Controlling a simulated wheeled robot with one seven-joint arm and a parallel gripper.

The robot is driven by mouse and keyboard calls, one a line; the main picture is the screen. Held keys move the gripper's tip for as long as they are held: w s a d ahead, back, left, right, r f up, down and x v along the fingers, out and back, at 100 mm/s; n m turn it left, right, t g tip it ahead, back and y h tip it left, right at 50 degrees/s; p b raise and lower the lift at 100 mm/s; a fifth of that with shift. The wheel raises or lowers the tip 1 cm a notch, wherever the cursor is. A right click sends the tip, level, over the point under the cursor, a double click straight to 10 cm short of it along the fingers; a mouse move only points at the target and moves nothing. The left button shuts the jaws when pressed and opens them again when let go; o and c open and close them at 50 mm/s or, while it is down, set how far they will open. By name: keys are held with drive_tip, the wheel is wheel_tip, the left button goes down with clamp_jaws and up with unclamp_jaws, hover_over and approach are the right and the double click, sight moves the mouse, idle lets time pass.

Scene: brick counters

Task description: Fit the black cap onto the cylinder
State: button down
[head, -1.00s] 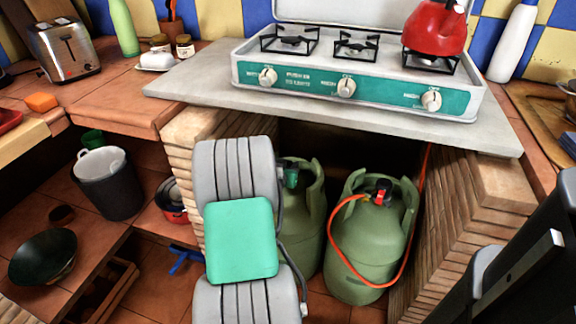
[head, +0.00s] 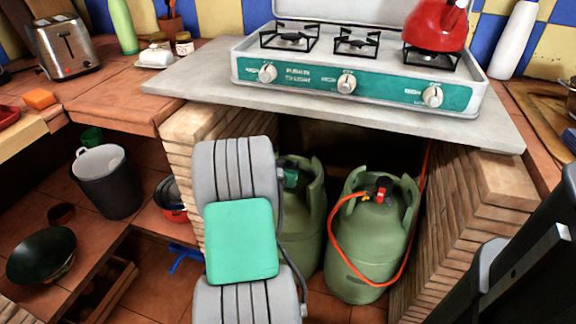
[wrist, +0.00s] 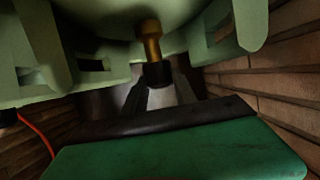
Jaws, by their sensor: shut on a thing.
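A green gas cylinder (head: 302,225) stands under the stove, partly hidden behind my arm. The wrist view shows pale green cylinder metal (wrist: 105,45) across the top, with a brass valve (wrist: 150,38) pointing down in the picture. The small black cap (wrist: 158,74) is at the valve's end, in line with it. The two appear to meet, but I cannot tell how far the cap is seated. My gripper (wrist: 160,84) is shut on the cap, with a dark finger on either side. In the head view my arm hides the gripper and the cap.
A second green cylinder (head: 365,245) with a red fitting and orange hose (head: 340,245) stands to the right. Brick walls (head: 470,215) flank the recess, and a grey slab (head: 210,85) with the stove (head: 350,70) covers it. Room around the valve is tight.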

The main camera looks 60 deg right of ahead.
drive_tip(key=shift+f+b, duration=1.15)
drive_tip(key=shift+b, duration=0.35)
idle(1.6)
idle(0.3)
drive_tip(key=c, duration=0.9)
unclamp_jaws()
